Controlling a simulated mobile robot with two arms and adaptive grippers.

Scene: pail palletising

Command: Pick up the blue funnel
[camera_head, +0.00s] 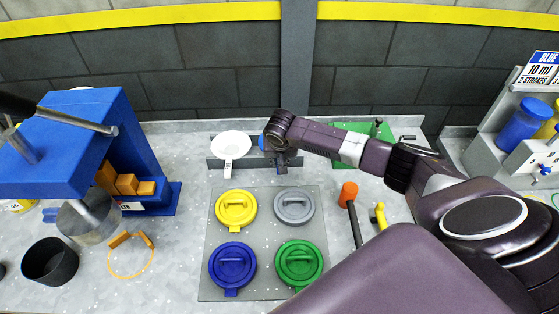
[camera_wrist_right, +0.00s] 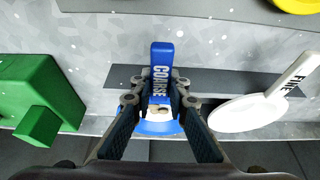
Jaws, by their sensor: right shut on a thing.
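The blue funnel has a handle marked COARSE (camera_wrist_right: 161,57), which points up the right wrist view, with its round blue body (camera_wrist_right: 158,127) below. In the head view only a blue sliver of the funnel (camera_head: 262,142) shows; my right gripper hides the rest. My right gripper (camera_head: 279,158) reaches down over the dark grey rack at the back of the bench. In the right wrist view my right gripper (camera_wrist_right: 158,92) is shut on the handle, one finger on each side. My left gripper is not in view.
A white funnel marked FINE (camera_wrist_right: 250,110) sits beside it in the rack. A green block (camera_wrist_right: 38,98) is on the other side. A grey mat (camera_head: 265,225) holds several coloured lids in front. A blue press (camera_head: 85,140) stands left; dispensers stand right.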

